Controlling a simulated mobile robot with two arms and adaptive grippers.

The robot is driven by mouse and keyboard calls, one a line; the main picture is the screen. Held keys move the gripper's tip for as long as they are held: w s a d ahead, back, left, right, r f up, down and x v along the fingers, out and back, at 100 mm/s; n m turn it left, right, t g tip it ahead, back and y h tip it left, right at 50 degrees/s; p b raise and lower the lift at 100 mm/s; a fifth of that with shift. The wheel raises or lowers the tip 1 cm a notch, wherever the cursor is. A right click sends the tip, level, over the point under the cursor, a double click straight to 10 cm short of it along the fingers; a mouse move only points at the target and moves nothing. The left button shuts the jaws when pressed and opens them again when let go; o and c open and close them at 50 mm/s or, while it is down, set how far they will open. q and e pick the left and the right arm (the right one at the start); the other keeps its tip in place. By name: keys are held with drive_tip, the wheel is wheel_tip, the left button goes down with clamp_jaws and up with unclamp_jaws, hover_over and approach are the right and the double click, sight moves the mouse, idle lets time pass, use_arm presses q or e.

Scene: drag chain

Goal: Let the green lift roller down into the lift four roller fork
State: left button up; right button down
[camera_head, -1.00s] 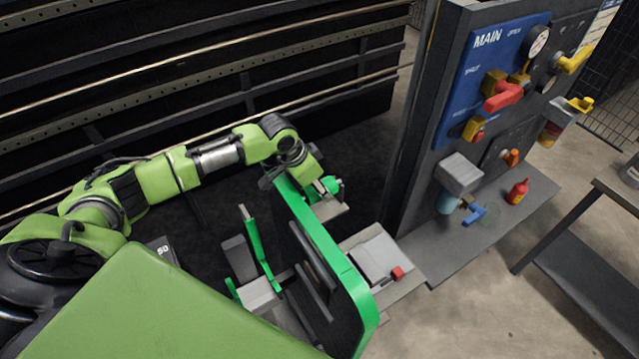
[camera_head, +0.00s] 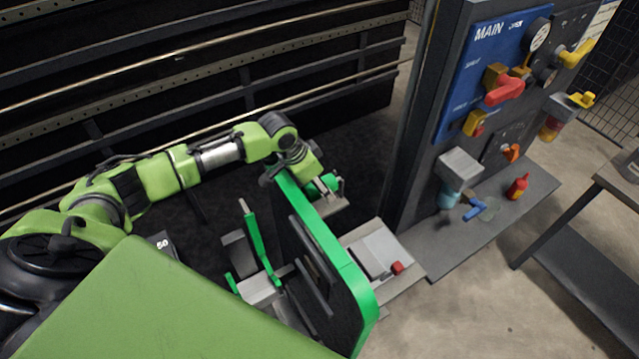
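My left arm reaches in from the left, and its gripper (camera_head: 322,190) is beyond the top edge of the tall green-edged frame (camera_head: 345,262). A small green roller-like part (camera_head: 327,184) shows right at the gripper, above a grey bracket (camera_head: 333,206). It may be the green lift roller, but it is small and partly covered by the gripper. I cannot tell whether the fingers are shut on it or whether it touches the bracket. The fork cannot be clearly made out. My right gripper is not in view.
A grey box with a red button (camera_head: 397,268) stands right of the green frame. Dark rails (camera_head: 190,75) run behind my arm.

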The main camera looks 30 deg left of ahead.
use_arm(q)
drive_tip(key=v, duration=1.2)
idle(0.4)
